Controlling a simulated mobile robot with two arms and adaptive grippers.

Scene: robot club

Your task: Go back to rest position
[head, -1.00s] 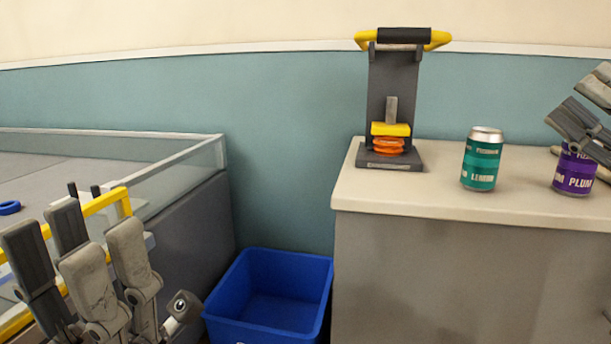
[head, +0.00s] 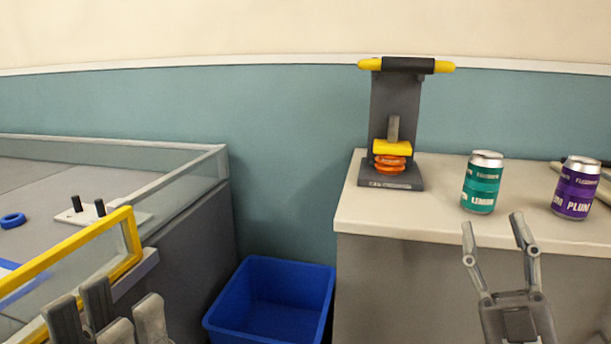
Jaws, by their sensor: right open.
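My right gripper (head: 493,225) is open and empty at the lower right of the head view, its two fingers pointing up in front of the counter's front edge. My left gripper (head: 104,305) is at the bottom left, in front of the yellow-framed glass panel. Only its finger parts show, the rest is cut off by the picture edge, and I cannot tell whether it is open or shut. Nothing shows in it.
The counter (head: 400,212) bears a grey press (head: 393,110) with orange discs, a teal can (head: 482,183) and a purple can (head: 576,188). A blue bin (head: 270,300) stands left of it. The walled table (head: 150,180) with a blue ring (head: 13,220) fills the left.

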